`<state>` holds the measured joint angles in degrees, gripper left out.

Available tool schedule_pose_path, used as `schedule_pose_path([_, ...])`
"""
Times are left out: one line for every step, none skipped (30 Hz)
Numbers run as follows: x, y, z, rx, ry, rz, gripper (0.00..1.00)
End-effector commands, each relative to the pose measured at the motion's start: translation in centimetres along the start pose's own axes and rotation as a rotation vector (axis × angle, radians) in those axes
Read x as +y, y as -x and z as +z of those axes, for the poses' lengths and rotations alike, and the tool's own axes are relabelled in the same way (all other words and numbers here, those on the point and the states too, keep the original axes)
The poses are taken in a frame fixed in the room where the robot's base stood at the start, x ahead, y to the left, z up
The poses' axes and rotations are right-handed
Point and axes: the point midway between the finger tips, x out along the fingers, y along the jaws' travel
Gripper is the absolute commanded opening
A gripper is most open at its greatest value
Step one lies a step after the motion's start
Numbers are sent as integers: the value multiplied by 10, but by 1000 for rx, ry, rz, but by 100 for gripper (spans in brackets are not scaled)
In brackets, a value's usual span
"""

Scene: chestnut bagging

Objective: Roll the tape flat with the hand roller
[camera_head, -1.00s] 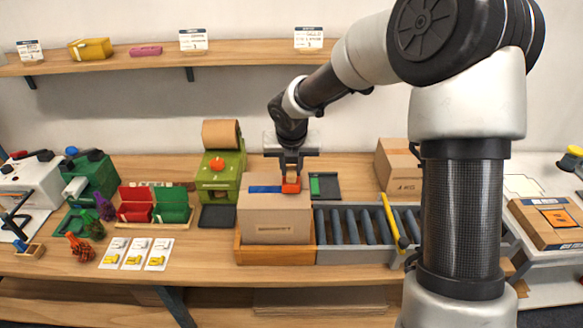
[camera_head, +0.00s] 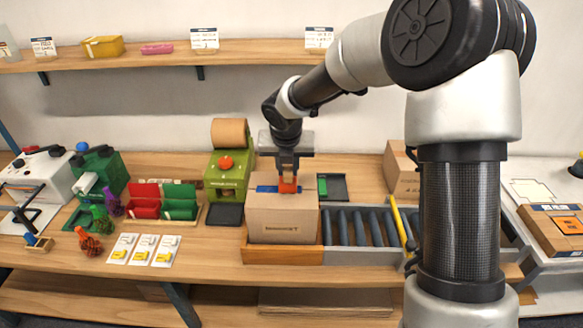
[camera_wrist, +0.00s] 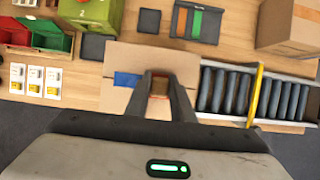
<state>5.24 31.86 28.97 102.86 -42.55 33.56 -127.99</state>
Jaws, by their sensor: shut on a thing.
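A closed cardboard box (camera_head: 283,222) stands in a wooden tray on the bench. A strip of blue tape (camera_head: 266,189) lies on its top; in the wrist view the tape (camera_wrist: 127,80) shows left of my fingers. My gripper (camera_head: 288,177) points down over the box top, shut on the orange hand roller (camera_head: 289,187). The roller is at the box top, at the right end of the visible tape. My gripper and the roller hide any tape beneath them. Whether the roller presses on the tape is hard to tell.
A green tape dispenser (camera_head: 227,172) stands behind and left of the box. A roller conveyor (camera_head: 362,228) with a yellow bar (camera_head: 399,220) adjoins on the right. A dark tray (camera_head: 334,186) with a green item lies behind the box. Another carton (camera_head: 402,170) stands farther right.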

Motion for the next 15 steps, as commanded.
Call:
schedule_pose_path([1, -2, -2, 5, 1, -1, 0])
schedule_pose_path([2, -2, -2, 5, 0, -1, 0])
schedule_pose_path([2, -2, -2, 5, 0, -1, 0])
schedule_pose_path([3, -2, -2, 5, 0, -1, 0])
schedule_pose_path([3, -2, -2, 5, 0, -1, 0])
schedule_pose_path([4, -2, -2, 5, 0, -1, 0])
schedule_pose_path([5, -2, -2, 5, 1, -1, 0])
schedule_pose_path([6, -2, -2, 5, 1, -1, 0])
schedule_pose_path([8, -2, -2, 5, 1, -1, 0])
schedule_pose_path([9, -2, -2, 5, 1, -1, 0])
schedule_pose_path([10, -2, -2, 5, 2, -1, 0])
schedule_pose_path([12, -2, -2, 5, 2, -2, 0])
schedule_pose_path([13, -2, -2, 5, 2, -2, 0])
schedule_pose_path([14, -2, -2, 5, 1, -2, 0])
schedule_pose_path([14, -2, -2, 5, 1, -2, 0])
